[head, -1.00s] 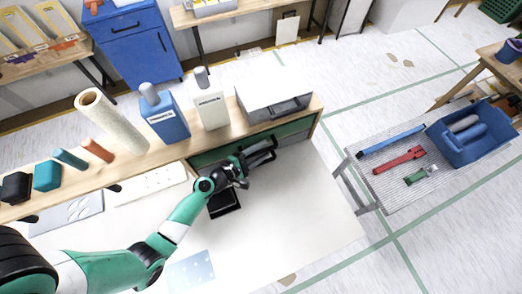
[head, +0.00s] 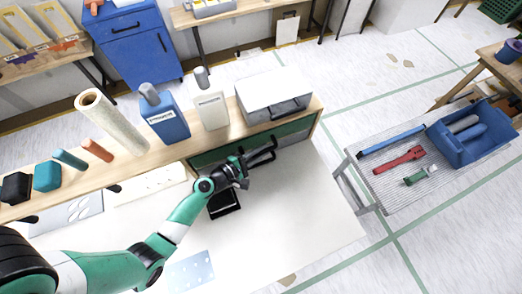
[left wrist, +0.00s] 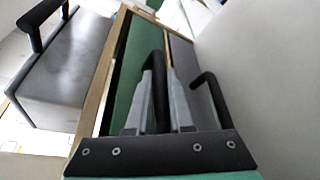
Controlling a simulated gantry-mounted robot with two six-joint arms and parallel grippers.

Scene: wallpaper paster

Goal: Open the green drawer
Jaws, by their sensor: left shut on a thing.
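The green drawer (head: 292,138) is set under the wooden shelf of the workbench, below a grey case. Its green front (left wrist: 127,72) also shows in the left wrist view, with a narrow dark gap along the wooden edge. My left gripper (head: 262,149) is at the drawer front, above the white worktop. In the left wrist view my left gripper (left wrist: 160,98) is shut on the drawer's black handle (left wrist: 155,70), which sits between the two grey fingers. The fingers hide part of the handle and front. My right gripper is not in view.
On the shelf stand a grey case (head: 273,97), a white bottle (head: 210,107), a blue bottle (head: 163,117) and a pale roll (head: 112,122). A black box (head: 223,203) lies on the worktop below my gripper. The worktop right of it is clear.

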